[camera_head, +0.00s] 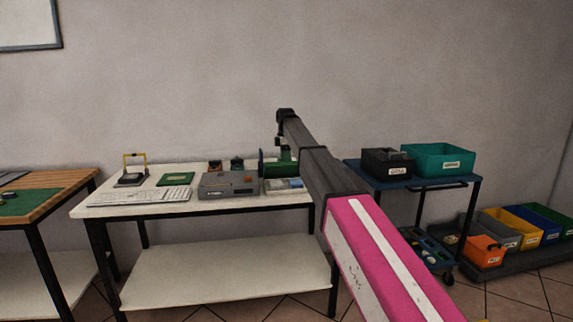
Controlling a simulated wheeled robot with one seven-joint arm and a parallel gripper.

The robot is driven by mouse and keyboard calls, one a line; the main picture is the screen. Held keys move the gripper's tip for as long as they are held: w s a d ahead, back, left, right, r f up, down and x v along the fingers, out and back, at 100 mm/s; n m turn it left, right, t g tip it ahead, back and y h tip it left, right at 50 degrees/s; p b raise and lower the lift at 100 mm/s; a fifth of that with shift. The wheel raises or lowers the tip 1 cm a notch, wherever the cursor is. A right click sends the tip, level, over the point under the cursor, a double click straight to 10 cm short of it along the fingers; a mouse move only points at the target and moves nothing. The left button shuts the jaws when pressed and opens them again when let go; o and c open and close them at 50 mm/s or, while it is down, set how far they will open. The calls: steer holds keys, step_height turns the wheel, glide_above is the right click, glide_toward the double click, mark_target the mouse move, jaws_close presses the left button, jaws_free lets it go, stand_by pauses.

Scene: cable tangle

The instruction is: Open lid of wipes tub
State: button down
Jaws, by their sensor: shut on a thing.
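A small green tub (281,170), which looks like the wipes tub, stands at the right end of the white table. A dark upright panel (262,163) stands at its left side; I cannot tell if it is the lid. My gripper (287,152) hangs down from the end of my arm onto the top of the green tub. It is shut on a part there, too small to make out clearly. My arm hides the area just right of the tub.
The white table (130,209) also holds a grey box (228,185), a keyboard (140,196), a green board (174,179) and a pale tray (284,186) in front of the tub. A blue cart (425,184) with bins stands to the right.

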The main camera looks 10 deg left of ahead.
steer(key=w, duration=0.2)
steer(key=w+a, duration=0.1)
steer(key=w, duration=0.2)
steer(key=shift+w+a+f, duration=0.1)
steer(key=shift+w+a, duration=0.15)
steer(key=shift+w, duration=0.15)
steer(key=c, duration=1.1)
jaws_free()
steer(key=shift+s+f, duration=0.15)
steer(key=shift+s, duration=0.05)
steer(key=o, duration=0.7)
steer(key=shift+s+d, duration=0.1)
steer(key=shift+s, duration=0.2)
steer(key=shift+w+r, duration=0.4)
steer(key=shift+w, duration=0.1)
steer(key=shift+c, duration=1.1)
steer(key=shift+w+a+r, duration=0.25)
steer(key=shift+w+r, duration=0.05)
steer(key=shift+w, duration=0.05)
steer(key=c, duration=0.5)
steer(key=shift+w+r, duration=0.15)
steer(key=shift+w, duration=0.05)
steer(key=shift+c, duration=0.5)
steer(key=w+a+r, duration=0.2)
steer(key=w+r, duration=0.4)
steer(key=w, duration=0.1)
steer(key=shift+r, duration=0.3)
steer(key=shift+a, duration=0.1)
